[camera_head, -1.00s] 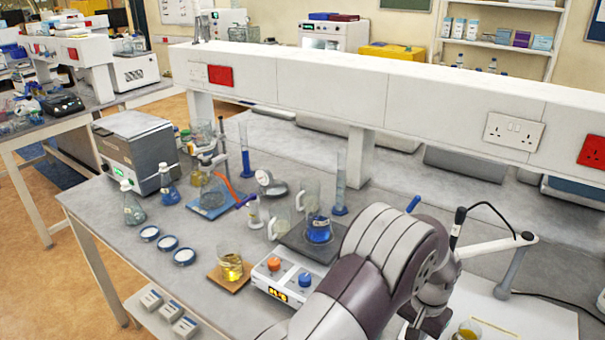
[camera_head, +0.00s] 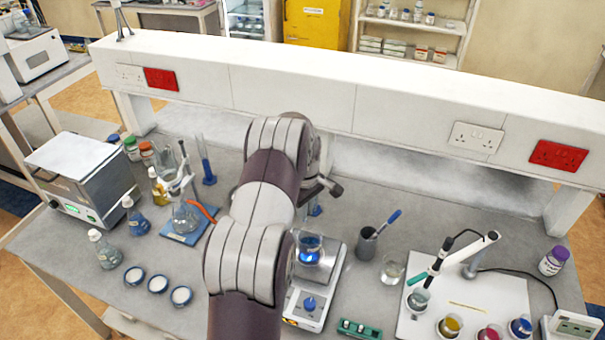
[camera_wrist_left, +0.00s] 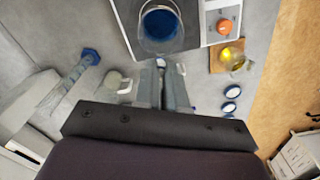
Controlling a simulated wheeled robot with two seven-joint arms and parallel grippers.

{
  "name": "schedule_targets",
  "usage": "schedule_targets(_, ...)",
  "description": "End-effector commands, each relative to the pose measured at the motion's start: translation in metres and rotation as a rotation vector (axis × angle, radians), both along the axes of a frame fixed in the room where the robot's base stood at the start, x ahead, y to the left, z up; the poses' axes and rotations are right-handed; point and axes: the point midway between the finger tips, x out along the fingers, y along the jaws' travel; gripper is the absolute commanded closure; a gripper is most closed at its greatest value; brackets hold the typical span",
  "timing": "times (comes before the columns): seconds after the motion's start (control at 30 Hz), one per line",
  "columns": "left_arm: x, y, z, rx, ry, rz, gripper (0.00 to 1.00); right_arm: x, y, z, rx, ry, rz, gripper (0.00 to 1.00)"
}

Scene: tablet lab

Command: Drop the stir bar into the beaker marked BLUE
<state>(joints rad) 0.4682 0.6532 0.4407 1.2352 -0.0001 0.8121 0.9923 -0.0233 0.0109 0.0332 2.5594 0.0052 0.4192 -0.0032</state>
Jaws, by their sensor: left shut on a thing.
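My left gripper (camera_head: 322,188) is behind the hotplate in the head view, mostly hidden by my own arm. In the left wrist view its fingers (camera_wrist_left: 161,68) are close together, with a small white piece (camera_wrist_left: 160,62) at their tips. This seems to be the stir bar, but it is too small to be sure. A glass beaker of blue liquid (camera_head: 309,252) stands on the hotplate; it also shows just beyond the fingertips in the left wrist view (camera_wrist_left: 160,24). Another vessel of blue liquid (camera_head: 521,327) is at the lower right. I cannot read either's label. My right gripper is out of view.
The hotplate (camera_head: 306,309) has knobs on its front. A blue-footed cylinder (camera_wrist_left: 88,58) and a glass vessel (camera_wrist_left: 117,83) are left of the fingers. A white tray (camera_head: 425,323) carries several vessels.

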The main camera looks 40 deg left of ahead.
Motion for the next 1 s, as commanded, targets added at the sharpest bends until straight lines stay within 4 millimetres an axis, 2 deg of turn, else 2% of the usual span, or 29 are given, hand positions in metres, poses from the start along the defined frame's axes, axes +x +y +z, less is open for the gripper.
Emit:
schedule_targets(0.03, -0.001, 0.003, 0.002, -0.001, 0.002, 0.018, 1.0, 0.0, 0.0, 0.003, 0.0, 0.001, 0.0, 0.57)
schedule_targets(0.17, -0.001, 0.004, -0.01, -0.001, 0.002, 0.03, 1.0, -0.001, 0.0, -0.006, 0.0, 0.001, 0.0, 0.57)
schedule_targets(0.5, -0.001, 0.003, -0.057, -0.001, 0.001, 0.026, 1.0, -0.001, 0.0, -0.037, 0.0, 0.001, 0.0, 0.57)
schedule_targets(0.8, -0.001, 0.003, -0.059, 0.0, 0.001, 0.025, 1.0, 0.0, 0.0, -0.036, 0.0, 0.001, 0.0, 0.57)
schedule_targets(0.83, -0.001, 0.003, -0.059, 0.0, 0.001, 0.025, 0.8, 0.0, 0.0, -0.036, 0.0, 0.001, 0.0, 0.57)
schedule_targets(0.9, -0.001, 0.003, -0.059, 0.0, 0.001, 0.025, 0.6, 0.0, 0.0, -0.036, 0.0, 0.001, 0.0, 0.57)
schedule_targets(1.0, -0.001, 0.003, -0.059, 0.0, 0.001, 0.025, 0.6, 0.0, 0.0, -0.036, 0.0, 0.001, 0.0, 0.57)
